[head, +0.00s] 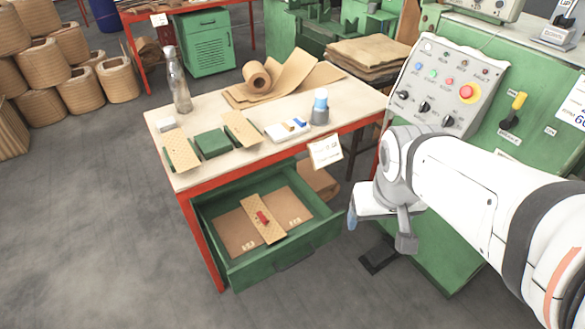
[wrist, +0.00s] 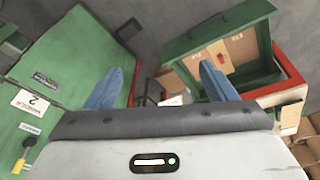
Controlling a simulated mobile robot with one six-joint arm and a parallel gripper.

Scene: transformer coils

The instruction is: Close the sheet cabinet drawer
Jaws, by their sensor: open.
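The green sheet cabinet drawer (head: 283,262) is pulled out under the front of the red-framed worktable (head: 200,190). Brown sheets (head: 230,232) lie inside it, with a tan perforated strip (head: 262,232) bearing a small red item on top. My gripper (head: 378,228) is to the right of the drawer, apart from it, with one blue fingertip showing in the head view. In the wrist view the two blue fingers are spread wide and nothing is between them. The open drawer (wrist: 262,42) also shows there, at upper right beyond the right finger.
A green machine with a control panel (head: 440,85) stands close on the right, with a black pedal (head: 380,257) on the floor before it. The tabletop holds a bottle (head: 177,82), brown paper roll (head: 257,76) and small parts. The floor at front left is clear.

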